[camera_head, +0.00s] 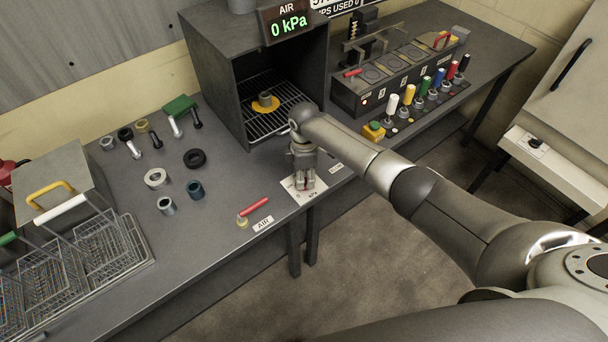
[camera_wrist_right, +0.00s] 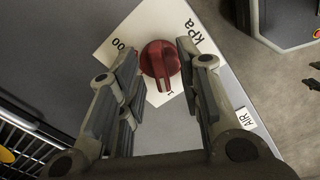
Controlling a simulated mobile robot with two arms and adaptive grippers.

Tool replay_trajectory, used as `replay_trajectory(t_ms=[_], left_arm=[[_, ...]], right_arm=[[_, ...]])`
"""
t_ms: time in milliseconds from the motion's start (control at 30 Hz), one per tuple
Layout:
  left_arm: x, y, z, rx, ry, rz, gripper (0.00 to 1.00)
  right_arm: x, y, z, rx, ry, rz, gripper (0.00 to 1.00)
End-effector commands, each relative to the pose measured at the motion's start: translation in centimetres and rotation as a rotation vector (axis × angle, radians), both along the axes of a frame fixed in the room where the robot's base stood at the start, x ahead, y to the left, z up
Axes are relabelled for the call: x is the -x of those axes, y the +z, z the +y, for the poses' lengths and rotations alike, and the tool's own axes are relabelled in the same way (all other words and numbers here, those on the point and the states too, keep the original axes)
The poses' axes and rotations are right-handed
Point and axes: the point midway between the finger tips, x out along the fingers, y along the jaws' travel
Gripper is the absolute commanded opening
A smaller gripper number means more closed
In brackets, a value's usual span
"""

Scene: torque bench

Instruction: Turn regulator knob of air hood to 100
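The regulator knob (camera_wrist_right: 159,60) is red and round with a raised grip, on a white dial plate (camera_wrist_right: 118,29) marked kPa in the right wrist view. Part of the scale is hidden by my fingers. My right gripper (camera_wrist_right: 158,56) is open, with one finger on each side of the knob. A gap shows at the left finger; I cannot tell whether the right finger touches it. In the head view my right gripper (camera_head: 304,186) points down over the dial plate (camera_head: 288,184) and mostly hides the knob. The air hood (camera_head: 213,75) has a display (camera_head: 289,25) reading 0 kPa. My left gripper is not in view.
A red-handled valve (camera_head: 254,207) lies left of the dial plate by the bench's front edge. The hood holds a wire rack (camera_head: 285,90) with a yellow piece. Rings and sockets lie on the left bench; a torque station (camera_head: 375,92) with coloured handles stands right.

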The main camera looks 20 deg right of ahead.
Motion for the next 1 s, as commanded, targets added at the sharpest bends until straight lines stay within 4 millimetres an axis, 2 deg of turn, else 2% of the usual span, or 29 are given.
replay_trajectory(t_ms=[167, 400, 600, 800, 1000], left_arm=[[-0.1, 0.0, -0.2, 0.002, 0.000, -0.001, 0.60], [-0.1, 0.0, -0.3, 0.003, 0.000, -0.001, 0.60], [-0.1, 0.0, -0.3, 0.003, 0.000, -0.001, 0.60], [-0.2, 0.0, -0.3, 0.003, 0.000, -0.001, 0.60], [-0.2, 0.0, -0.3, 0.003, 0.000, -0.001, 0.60]], right_arm=[[-0.1, 2.1, 0.0, -0.001, 0.001, -0.003, 0.33], [-0.2, 7.5, 0.0, 0.000, 0.001, -0.006, 0.33], [-0.1, 10.7, 0.1, -0.001, 0.000, -0.003, 0.33], [0.0, 11.8, 0.0, -0.001, 0.001, -0.001, 0.33], [-0.1, 11.8, 0.0, -0.001, 0.000, -0.001, 0.33]])
